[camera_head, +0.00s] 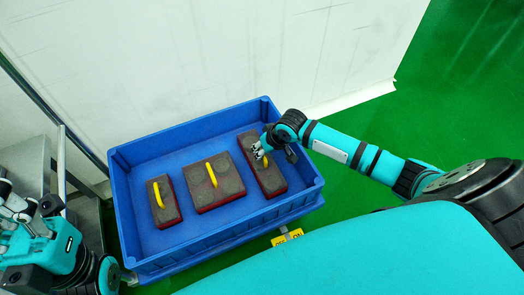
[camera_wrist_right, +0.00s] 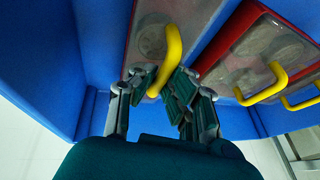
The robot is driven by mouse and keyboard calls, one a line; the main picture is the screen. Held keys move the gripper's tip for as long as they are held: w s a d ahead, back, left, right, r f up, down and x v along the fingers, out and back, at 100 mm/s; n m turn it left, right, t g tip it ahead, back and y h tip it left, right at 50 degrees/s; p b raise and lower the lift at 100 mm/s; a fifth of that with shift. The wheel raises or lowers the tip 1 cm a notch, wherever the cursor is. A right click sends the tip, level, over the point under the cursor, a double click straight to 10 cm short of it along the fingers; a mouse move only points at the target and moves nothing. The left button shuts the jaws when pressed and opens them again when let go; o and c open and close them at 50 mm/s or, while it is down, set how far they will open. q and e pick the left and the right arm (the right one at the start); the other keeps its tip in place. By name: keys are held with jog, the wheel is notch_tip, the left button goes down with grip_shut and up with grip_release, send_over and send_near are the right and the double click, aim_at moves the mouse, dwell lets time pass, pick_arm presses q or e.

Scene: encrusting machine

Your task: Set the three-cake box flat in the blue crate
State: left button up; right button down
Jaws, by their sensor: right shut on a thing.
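The three-cake box (camera_head: 272,183), long and narrow with dark red sides and a yellow handle, is inside the blue crate (camera_head: 190,130), along its right end. It looks level, but I cannot tell whether its whole underside touches the floor. My right gripper (camera_head: 262,152) is at the box's handle. In the right wrist view, the fingers of my right gripper (camera_wrist_right: 158,88) are closed on the yellow handle (camera_wrist_right: 173,48), with the box's clear lid (camera_wrist_right: 148,35) beyond. My left gripper (camera_head: 28,212) is outside the crate at the left edge; its fingers are unclear.
A square box (camera_head: 228,192) lies in the middle of the crate and a small narrow box (camera_head: 158,208) at its left, both with yellow handles. A white wall (camera_head: 210,50) stands behind the crate. A metal frame (camera_head: 50,115) is at left.

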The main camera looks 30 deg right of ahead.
jog(key=c, duration=1.9)
grip_release()
jog(key=shift+f, duration=0.1)
jog(key=o, duration=0.5)
